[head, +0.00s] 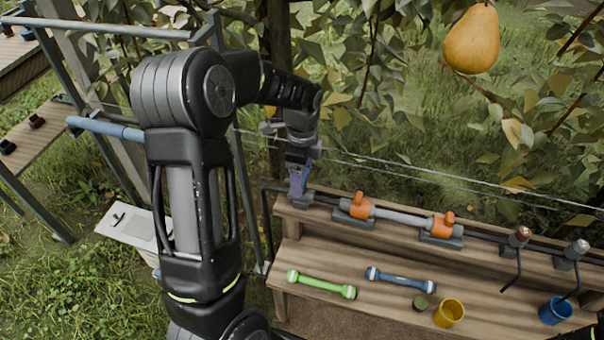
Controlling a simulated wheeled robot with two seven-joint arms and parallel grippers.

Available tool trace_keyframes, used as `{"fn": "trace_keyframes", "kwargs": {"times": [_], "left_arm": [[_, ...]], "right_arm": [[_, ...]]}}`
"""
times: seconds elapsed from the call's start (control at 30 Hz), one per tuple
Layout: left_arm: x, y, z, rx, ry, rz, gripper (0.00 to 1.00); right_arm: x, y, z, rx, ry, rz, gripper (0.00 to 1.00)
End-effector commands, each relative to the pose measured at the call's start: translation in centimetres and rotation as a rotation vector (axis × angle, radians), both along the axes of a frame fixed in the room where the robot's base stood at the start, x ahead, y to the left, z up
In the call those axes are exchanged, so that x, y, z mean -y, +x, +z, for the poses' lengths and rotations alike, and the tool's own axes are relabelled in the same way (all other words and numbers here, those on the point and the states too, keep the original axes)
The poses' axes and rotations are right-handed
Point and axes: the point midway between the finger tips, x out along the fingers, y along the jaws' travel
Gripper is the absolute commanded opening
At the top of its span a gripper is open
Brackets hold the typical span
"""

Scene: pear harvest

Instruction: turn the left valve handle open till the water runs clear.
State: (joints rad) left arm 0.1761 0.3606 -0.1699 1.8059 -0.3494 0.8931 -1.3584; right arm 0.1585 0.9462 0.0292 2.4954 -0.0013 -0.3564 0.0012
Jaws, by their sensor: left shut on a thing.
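A grey pipe runs along the raised back ledge of a wooden bench. Two valves with orange handles sit on it: the left valve handle (361,203) and the right valve handle (441,224). My left gripper (299,186) points down at the pipe's left end, left of both orange handles and apart from them. It is shut on a narrow bluish piece (298,181) just above a dark block; its fingers hide much of this piece. To the right are a brown-topped spout (520,237) and a grey-topped spout (577,249). I cannot make out water. My right gripper is out of view.
On the lower bench board (375,303) lie a green dumbbell-shaped bar (321,284), a blue one (401,280), a small green jar (420,302), a yellow cup (449,313) and a blue cup (555,311). A pear (472,40) hangs at the upper right. Wires cross behind the bench.

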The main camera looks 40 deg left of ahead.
Motion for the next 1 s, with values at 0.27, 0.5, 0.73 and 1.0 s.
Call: {"fn": "trace_keyframes", "kwargs": {"times": [0.27,0.5,0.73,1.0], "left_arm": [[0.0,0.0,0.02,0.0,0.0,0.001,0.32],[0.0,0.0,0.01,0.0,0.0,0.032,0.32],[-0.03,0.0,-0.01,0.0,0.001,0.13,0.32],[0.0,0.03,-0.01,0.0,0.001,0.336,0.32]], "right_arm": [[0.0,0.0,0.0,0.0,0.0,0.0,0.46],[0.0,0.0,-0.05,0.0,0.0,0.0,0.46],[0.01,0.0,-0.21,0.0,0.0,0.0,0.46],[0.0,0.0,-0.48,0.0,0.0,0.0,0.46]]}}
